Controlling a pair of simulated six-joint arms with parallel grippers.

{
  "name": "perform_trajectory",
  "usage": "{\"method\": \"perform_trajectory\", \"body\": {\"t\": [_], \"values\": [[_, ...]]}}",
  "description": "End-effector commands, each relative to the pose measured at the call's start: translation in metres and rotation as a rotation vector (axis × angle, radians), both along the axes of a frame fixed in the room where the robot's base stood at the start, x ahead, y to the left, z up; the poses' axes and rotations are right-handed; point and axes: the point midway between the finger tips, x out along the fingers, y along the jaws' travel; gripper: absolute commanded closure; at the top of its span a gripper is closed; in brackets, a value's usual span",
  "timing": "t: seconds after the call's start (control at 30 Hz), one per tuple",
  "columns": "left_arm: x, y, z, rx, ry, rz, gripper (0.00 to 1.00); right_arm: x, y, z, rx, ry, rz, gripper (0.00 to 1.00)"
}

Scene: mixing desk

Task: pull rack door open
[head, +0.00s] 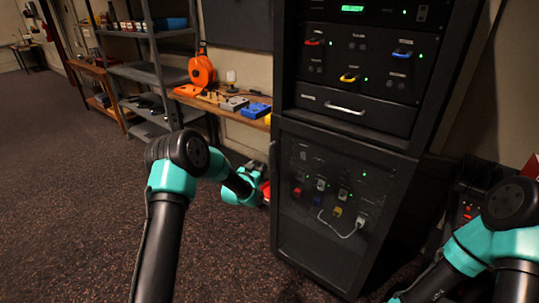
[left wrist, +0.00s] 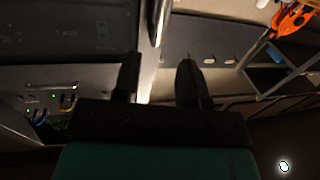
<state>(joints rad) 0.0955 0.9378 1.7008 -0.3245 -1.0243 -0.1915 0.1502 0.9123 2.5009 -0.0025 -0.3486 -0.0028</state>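The rack door is the dark, see-through lower front panel (head: 310,262) of the black rack in the head view, and it looks closed. A thin upright handle (head: 272,156) shows at its left edge. My left gripper (head: 262,183) is beside that edge, low and left of the rack; its fingers are hard to make out there. In the left wrist view the two fingers (left wrist: 158,65) are apart, with nothing between their tips. A shiny metal bar (left wrist: 158,22), seemingly the handle, lies just beyond the gap. My right arm is at the lower right; its gripper is out of view.
A drawer with a silver handle (head: 345,108) sits above the door. A wooden bench (head: 190,99) with an orange reel (head: 201,71) and small boxes stands left of the rack, beside a grey shelf (head: 150,73). Carpeted floor (head: 70,200) is open at left.

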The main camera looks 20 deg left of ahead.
Motion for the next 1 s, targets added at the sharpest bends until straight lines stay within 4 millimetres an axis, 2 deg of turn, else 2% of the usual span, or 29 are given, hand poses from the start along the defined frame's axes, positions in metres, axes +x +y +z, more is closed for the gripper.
{"method": "perform_trajectory", "body": {"t": [0.2, 0.6, 0.8, 1.0], "values": [[0.032, -0.007, -0.001, 0.0, 0.0, -0.001, 0.61, 0.0, 0.0, 0.0, 0.0, 0.0, 0.0, 0.57], [0.084, -0.017, 0.0, 0.0, -0.001, 0.0, 0.61, 0.0, 0.0, 0.0, 0.0, 0.0, 0.0, 0.57], [0.102, -0.021, -0.001, 0.0, 0.0, -0.001, 0.61, 0.0, 0.0, 0.0, 0.0, 0.0, 0.0, 0.57], [0.109, -0.022, 0.0, 0.0, 0.0, -0.001, 0.61, 0.0, 0.0, 0.0, 0.0, 0.0, 0.0, 0.57]]}}
